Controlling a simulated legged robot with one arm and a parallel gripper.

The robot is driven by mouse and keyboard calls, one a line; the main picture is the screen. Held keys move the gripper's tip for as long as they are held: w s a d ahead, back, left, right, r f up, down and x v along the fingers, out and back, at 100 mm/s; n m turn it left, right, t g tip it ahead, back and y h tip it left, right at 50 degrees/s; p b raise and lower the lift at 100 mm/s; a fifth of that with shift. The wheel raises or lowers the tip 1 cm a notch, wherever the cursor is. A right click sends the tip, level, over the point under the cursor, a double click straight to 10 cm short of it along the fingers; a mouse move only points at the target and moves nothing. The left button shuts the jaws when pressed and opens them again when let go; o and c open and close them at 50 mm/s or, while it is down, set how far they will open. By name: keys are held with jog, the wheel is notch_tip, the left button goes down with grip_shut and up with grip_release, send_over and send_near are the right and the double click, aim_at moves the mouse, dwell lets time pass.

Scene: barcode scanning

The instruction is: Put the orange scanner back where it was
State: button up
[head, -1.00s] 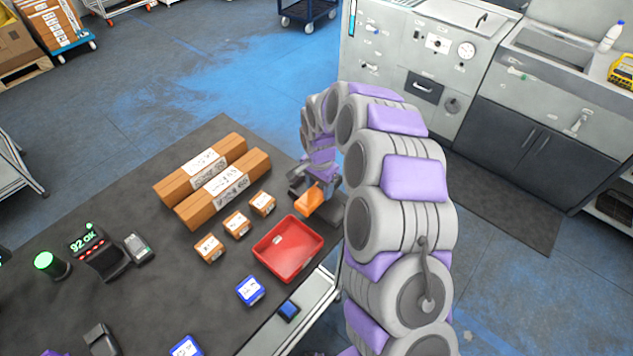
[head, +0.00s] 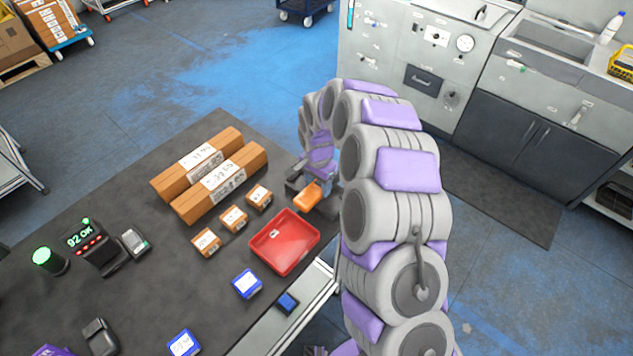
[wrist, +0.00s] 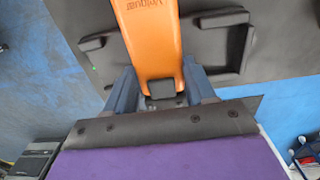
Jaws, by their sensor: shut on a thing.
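The orange scanner (head: 308,196) is at the right end of the dark table, under the end of my arm. In the wrist view the scanner (wrist: 152,40) points away from me, with its near end between the fingers of my gripper (wrist: 160,88). My gripper (head: 318,180) is shut on it. A black holder (wrist: 232,50) with raised edges lies on the table beneath and around the scanner. In the head view its dark parts (head: 293,186) show beside the scanner. I cannot tell whether the scanner touches the holder.
A red tray (head: 284,242) stands just in front of the scanner. Two long cardboard boxes (head: 228,186) and several small brown boxes (head: 233,218) lie to the left. Blue boxes (head: 247,284) lie nearer. A scale display (head: 82,240) stands at the far left.

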aim_at(316, 185)
jog(key=shift+a+f, duration=0.1)
jog(key=shift+f, duration=0.1)
jog(key=o, duration=1.4)
jog(key=shift+a, duration=0.25)
jog(key=shift+o, duration=0.2)
jog(key=shift+d, duration=0.15)
jog(key=shift+r, duration=0.3)
notch_tip(316, 185, up, 17)
jog(key=p, duration=0.2)
jog(key=s+d+r+n, duration=0.2)
jog(key=s+d+r, duration=0.25)
jog(key=s, duration=0.35)
jog(key=s+d+r+n, duration=0.1)
jog(key=s+d, duration=0.5)
jog(key=s, duration=1)
jog(key=s+d+r+n+g, duration=0.1)
jog(key=s+d+n, duration=0.3)
jog(key=s, duration=1.2)
jog(key=shift+d+r+n+g, duration=0.3)
jog(key=shift+d+r, duration=0.05)
jog(key=shift+d, duration=0.5)
